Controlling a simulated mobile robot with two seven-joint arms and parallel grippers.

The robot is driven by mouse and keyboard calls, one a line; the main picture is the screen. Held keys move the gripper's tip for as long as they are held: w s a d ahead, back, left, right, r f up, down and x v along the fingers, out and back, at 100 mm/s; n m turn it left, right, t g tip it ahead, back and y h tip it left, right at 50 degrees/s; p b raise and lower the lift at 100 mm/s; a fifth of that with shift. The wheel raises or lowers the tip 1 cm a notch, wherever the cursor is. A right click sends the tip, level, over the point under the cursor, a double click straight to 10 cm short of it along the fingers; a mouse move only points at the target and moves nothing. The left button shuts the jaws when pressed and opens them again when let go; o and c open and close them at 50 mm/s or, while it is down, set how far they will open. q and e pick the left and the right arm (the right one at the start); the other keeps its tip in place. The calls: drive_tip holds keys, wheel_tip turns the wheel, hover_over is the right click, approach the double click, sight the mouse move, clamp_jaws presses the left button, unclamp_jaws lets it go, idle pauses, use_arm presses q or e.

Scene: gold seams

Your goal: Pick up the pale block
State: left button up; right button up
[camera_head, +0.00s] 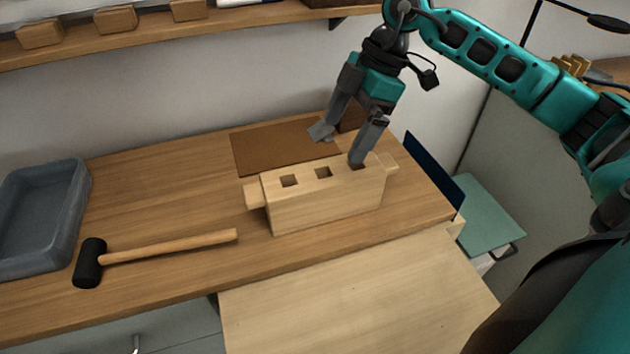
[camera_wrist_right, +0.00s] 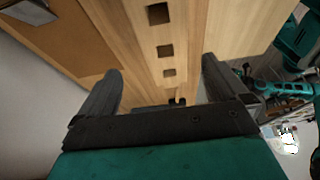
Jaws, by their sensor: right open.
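The pale block (camera_head: 325,204) is a long light wooden block with square holes in its top and a stub at each end. It stands on the wooden bench top, near the front edge. My right gripper (camera_head: 338,146) is open above its right end in the head view, with one fingertip over the top and the other farther back. In the right wrist view, the holed top of the pale block (camera_wrist_right: 184,38) runs between the spread fingers of my right gripper (camera_wrist_right: 160,88); contact cannot be told. My left gripper is out of view.
A black-headed mallet (camera_head: 165,248) lies left of the block. A grey tray (camera_head: 75,215) is at the far left. A brown mat (camera_head: 265,152) lies behind the block, with a dark brown piece (camera_head: 350,117) beside it. A shelf (camera_head: 150,37) runs along the wall.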

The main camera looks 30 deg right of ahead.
sight(320, 181)
drive_tip(key=x, duration=0.5)
drive_tip(key=shift+a+f, duration=0.2)
drive_tip(key=shift+f, duration=0.15)
drive_tip(key=x, duration=0.5)
drive_tip(key=shift+s+a+f, duration=0.15)
drive_tip(key=shift+a, duration=0.3)
drive_tip(key=c, duration=1.5)
drive_tip(key=shift+r, duration=0.25)
